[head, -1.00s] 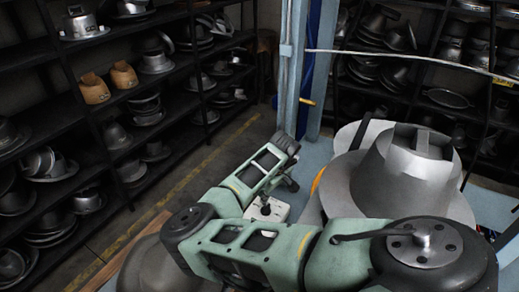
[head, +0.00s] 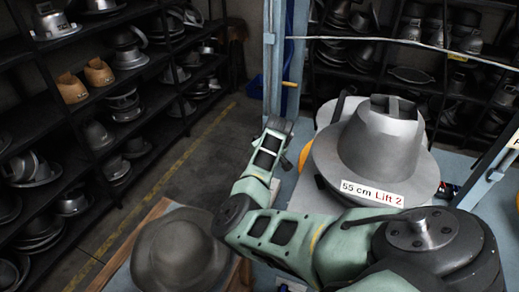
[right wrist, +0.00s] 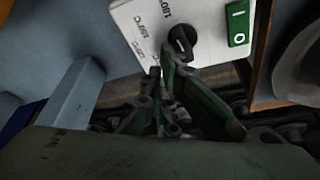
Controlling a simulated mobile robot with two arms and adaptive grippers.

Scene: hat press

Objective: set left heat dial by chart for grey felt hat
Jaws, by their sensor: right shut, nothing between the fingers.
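In the right wrist view, a white control box (right wrist: 138,33) carries a dark round heat dial (right wrist: 182,43). Printed temperature marks surround the dial; 180°C reads clearly, and lower marks are small and blurred. My right gripper (right wrist: 162,68) is shut and empty, its fingertips just below and left of the dial. I cannot tell whether they touch it. In the head view my right arm reaches leftward, and its fingers are mostly hidden. A grey hat (head: 172,250) sits at lower left, partly behind the arm. The chart is not readable in any view. My left gripper is out of view.
A green I/O switch (right wrist: 238,24) is beside the dial. A large metal hat form (head: 382,140) with a label "55 cm Lift 2" (head: 372,193) stands right of the arm. A blue post (head: 273,60) rises behind. Shelves of metal forms line the left; the floor between is clear.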

